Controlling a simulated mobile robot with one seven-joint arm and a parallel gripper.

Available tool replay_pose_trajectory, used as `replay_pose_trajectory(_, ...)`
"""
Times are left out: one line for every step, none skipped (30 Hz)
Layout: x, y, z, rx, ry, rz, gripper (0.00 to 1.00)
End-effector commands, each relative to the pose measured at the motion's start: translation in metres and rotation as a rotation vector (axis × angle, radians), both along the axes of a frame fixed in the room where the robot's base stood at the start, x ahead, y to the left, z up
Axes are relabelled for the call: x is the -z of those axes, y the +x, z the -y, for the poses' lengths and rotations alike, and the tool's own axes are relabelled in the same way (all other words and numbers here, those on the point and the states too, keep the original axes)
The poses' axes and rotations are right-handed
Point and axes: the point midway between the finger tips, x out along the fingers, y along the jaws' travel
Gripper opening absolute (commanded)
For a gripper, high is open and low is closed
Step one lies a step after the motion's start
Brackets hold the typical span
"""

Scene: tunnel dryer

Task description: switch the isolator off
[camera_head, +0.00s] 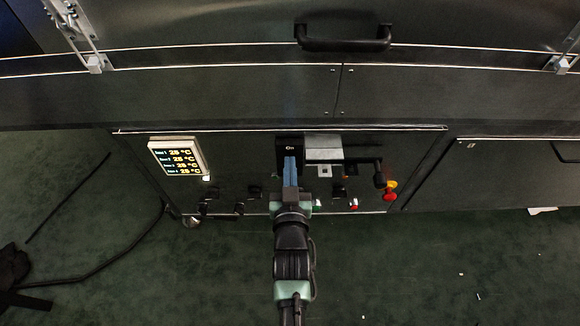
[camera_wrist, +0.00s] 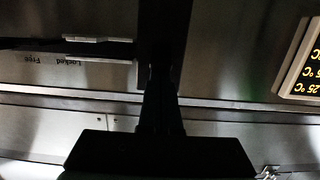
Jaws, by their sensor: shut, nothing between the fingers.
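A black block marked "On" (camera_head: 290,148), which looks like the isolator, sits near the middle of the control panel's upper part. My gripper (camera_head: 290,163) is shut and empty, its bluish fingers pointing up the picture at the lower part of this block. I cannot tell whether they touch it. The fingers and wrist hide what lies below the block. In the wrist view, my gripper (camera_wrist: 160,75) is a dark shape over the panel, and the picture is upside down. A dark upright part meets the fingertips there, too dark to make out.
Right of the block are a light plate (camera_head: 323,147) and a black lever (camera_head: 358,161). "Locked" and "Free" (camera_wrist: 65,62) show in the wrist view. A temperature display (camera_head: 178,157) is at left, a red-and-yellow button (camera_head: 390,191) at right. Several small knobs line the panel's bottom.

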Motion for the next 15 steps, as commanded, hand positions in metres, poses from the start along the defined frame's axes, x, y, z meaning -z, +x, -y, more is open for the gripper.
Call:
replay_pose_trajectory(0.0031,-0.0004,0.0,0.0,0.0,0.007,0.0)
replay_pose_trajectory(0.0024,-0.0006,0.0,0.0,0.0,0.01,0.0)
replay_pose_trajectory(0.0025,-0.0008,0.0,0.0,0.0,0.015,0.0)
replay_pose_trajectory(0.0028,-0.0009,0.0,0.0,0.0,0.018,0.0)
replay_pose_trajectory(0.0032,-0.0011,0.0,0.0,0.0,0.022,0.0)
replay_pose_trajectory(0.0036,-0.0013,0.0,0.0,0.0,0.026,0.0)
replay_pose_trajectory(0.004,-0.0015,0.0,0.0,0.0,0.029,0.0)
replay_pose_trajectory(0.0044,-0.0018,0.0,0.0,0.0,0.033,0.0)
replay_pose_trajectory(0.0048,-0.0019,0.0,0.0,0.0,0.038,0.0)
replay_pose_trajectory(0.005,-0.0022,0.0,0.0,0.0,0.043,0.0)
replay_pose_trajectory(0.0053,-0.0023,-0.0001,0.0,0.0,0.047,0.0)
replay_pose_trajectory(0.0058,-0.0026,-0.0001,0.0,0.0,0.053,0.0)
replay_pose_trajectory(0.0063,-0.0027,-0.0001,0.0,0.0,0.057,0.0)
replay_pose_trajectory(0.0067,-0.0029,-0.0001,0.0,0.0,0.061,0.0)
replay_pose_trajectory(0.0072,-0.0032,-0.0001,0.0,0.0,0.068,0.0)
